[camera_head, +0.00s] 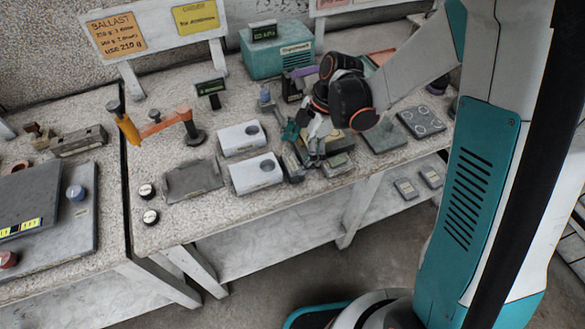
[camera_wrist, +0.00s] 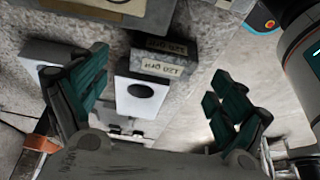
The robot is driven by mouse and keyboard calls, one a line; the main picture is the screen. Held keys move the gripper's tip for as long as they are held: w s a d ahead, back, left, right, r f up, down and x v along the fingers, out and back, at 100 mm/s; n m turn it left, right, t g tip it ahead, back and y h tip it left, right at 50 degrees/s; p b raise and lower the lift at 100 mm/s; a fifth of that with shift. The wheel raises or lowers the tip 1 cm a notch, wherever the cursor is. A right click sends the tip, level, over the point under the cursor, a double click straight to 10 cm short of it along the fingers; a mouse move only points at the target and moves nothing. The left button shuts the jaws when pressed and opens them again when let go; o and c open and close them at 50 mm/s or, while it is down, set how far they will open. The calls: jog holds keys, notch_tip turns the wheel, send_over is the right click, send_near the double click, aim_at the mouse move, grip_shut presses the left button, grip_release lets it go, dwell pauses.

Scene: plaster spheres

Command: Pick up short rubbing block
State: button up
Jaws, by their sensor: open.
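A short grey block (camera_wrist: 160,60) with a pale label, upside down and seeming to read "120 GRIT", lies on the table between and beyond my fingers in the wrist view. I take it to be the short rubbing block. In the head view a grey block (camera_head: 293,166) beside the nearer white block seems to be the same one, partly hidden by my gripper. My gripper (camera_wrist: 158,102) is open, with teal fingers spread on both sides and nothing between the tips. In the head view my gripper (camera_head: 308,140) hangs over the blocks, pointing down.
A white block with a round dark recess (camera_wrist: 140,94) lies right beside the grey block; it also shows in the head view (camera_head: 255,173). Another white block (camera_head: 241,138) lies behind it. Another grey block (camera_head: 338,165) lies to the right. The table's front edge is close.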

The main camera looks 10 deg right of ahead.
aim_at(292, 163)
jog(key=b+x, duration=0.1)
jog(key=x, duration=0.3)
jog(key=shift+s+a+f+b, duration=0.15)
jog(key=shift+f+b, duration=0.1)
jog(key=shift+b, duration=0.15)
jog(key=shift+r, duration=0.1)
jog(key=c, duration=1.3)
jog(key=shift+c, duration=0.2)
jog(key=shift+r, duration=0.1)
notch_tip(292, 163, up, 20)
jog(key=p, duration=0.6)
jog(key=shift+p, duration=0.4)
jog(key=o, duration=0.5)
jog(key=c, duration=0.4)
